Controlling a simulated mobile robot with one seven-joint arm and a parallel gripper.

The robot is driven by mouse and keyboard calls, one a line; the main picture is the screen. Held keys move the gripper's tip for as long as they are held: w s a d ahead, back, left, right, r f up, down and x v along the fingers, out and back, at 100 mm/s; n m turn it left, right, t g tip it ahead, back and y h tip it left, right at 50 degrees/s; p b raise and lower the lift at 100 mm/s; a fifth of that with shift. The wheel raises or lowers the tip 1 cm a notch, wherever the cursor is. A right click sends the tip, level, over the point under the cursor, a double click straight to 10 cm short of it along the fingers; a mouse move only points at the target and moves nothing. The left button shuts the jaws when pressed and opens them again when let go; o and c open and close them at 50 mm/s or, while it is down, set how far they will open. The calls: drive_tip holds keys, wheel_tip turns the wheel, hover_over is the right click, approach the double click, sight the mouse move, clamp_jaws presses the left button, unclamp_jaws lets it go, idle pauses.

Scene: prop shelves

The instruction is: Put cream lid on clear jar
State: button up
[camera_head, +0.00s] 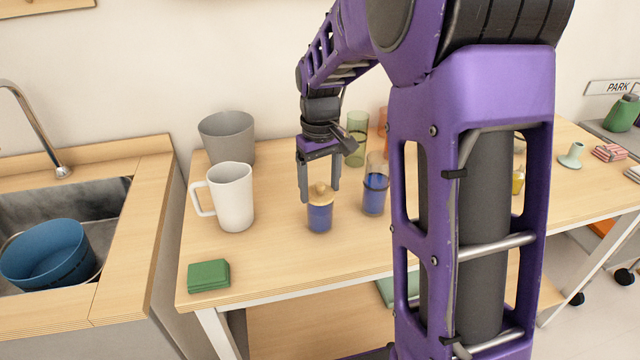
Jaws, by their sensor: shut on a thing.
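My gripper (320,193) points down over the table, with a finger on either side of a tan-cream lid (320,194) with a round knob. It is shut on the lid. Directly below the lid is a small jar (320,218) that looks blue, perhaps from contents seen through clear walls. The lid appears level and lined up with the jar's top. I cannot tell whether it rests fully on the rim. A taller clear container (375,192) with blue in its lower part stands just to the right, without a lid.
A white mug (234,198) and a grey pot (228,138) stand to the left. A green folded block (208,275) lies at the front left. A green glass (356,138) stands behind. A sink with a blue bowl (48,255) is far left. My arm hides the table's middle right.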

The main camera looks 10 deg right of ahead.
drive_tip(key=shift+f, duration=0.1)
idle(0.3)
drive_tip(key=o, duration=1.2)
wheel_tip(320, 180, up, 18)
drive_tip(key=p, duration=0.3)
drive_tip(key=shift+f, duration=0.25)
